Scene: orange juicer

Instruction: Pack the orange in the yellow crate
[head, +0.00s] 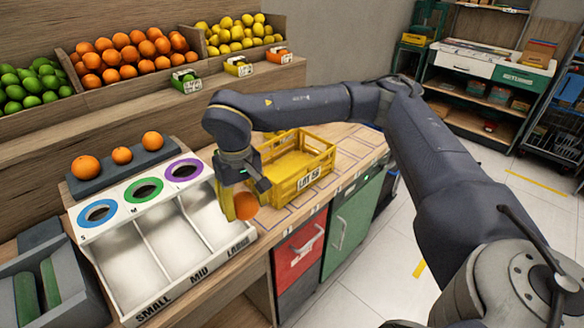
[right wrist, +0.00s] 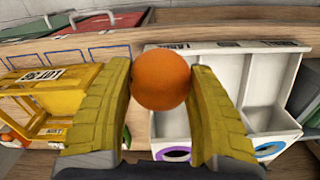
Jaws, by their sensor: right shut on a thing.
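The orange (head: 246,206) is held between the yellow fingers of my right gripper (head: 236,203), above the right edge of the sorting tray marked "LARGE". In the right wrist view the orange (right wrist: 160,80) sits between both yellow fingers near their tips (right wrist: 160,82). The yellow crate (head: 298,165) stands on the wooden counter just behind and to the right of the gripper. What lies inside the crate is partly hidden by my arm. The crate also shows at the left of the right wrist view (right wrist: 50,103). My left gripper is not seen.
The white three-lane sorting tray (head: 152,262) is left of the gripper. Three oranges rest on a dark stand (head: 124,167) behind it. Bins of limes (head: 33,87), oranges (head: 127,55) and lemons (head: 237,34) line the back. Bare counter (head: 358,146) lies right of the crate.

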